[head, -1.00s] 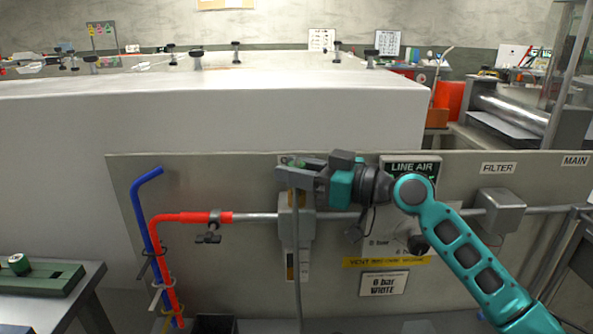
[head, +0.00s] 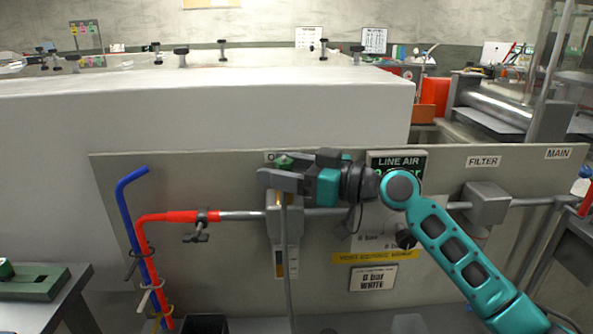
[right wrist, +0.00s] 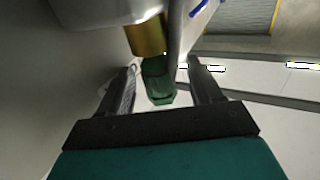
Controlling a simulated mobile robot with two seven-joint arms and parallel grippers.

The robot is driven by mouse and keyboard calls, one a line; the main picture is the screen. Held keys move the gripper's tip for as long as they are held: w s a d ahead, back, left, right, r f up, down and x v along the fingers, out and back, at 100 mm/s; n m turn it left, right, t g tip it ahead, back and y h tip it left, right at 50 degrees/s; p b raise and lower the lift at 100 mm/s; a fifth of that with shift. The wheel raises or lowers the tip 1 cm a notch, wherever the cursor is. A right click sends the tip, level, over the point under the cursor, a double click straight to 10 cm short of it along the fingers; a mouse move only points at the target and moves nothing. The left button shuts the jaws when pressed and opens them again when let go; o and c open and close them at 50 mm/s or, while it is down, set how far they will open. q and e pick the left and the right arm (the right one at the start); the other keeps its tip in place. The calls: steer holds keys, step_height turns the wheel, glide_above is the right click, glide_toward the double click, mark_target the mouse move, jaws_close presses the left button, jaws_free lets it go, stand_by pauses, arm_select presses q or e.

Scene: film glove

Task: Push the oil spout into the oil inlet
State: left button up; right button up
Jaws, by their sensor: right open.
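A small green piece (head: 284,163) stands above a brass collar (head: 282,198) on a grey box on the wall panel. In the right wrist view the green piece (right wrist: 158,82) meets the brass collar (right wrist: 147,38). I cannot tell whether the green piece is the oil spout or a part of the inlet. My right gripper (head: 272,178) reaches in from the right at the green piece. In the right wrist view its two fingers (right wrist: 167,88) stand apart on either side of it, with gaps showing. My left gripper is out of view.
The grey box (head: 284,226) sits on a pipe line along the panel (head: 230,280). Red (head: 165,217) and blue (head: 128,205) pipes run at the left. A valve handle (head: 196,235) and a filter box (head: 487,203) jut out. A black bin (head: 205,323) stands below.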

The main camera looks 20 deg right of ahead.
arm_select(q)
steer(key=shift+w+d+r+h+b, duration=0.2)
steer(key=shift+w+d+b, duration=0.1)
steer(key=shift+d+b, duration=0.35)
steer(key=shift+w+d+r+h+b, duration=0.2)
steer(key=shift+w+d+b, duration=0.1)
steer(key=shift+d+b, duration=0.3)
arm_select(e)
steer(key=v, duration=1.3)
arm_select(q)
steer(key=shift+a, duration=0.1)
arm_select(e)
steer(key=shift+a, duration=0.1)
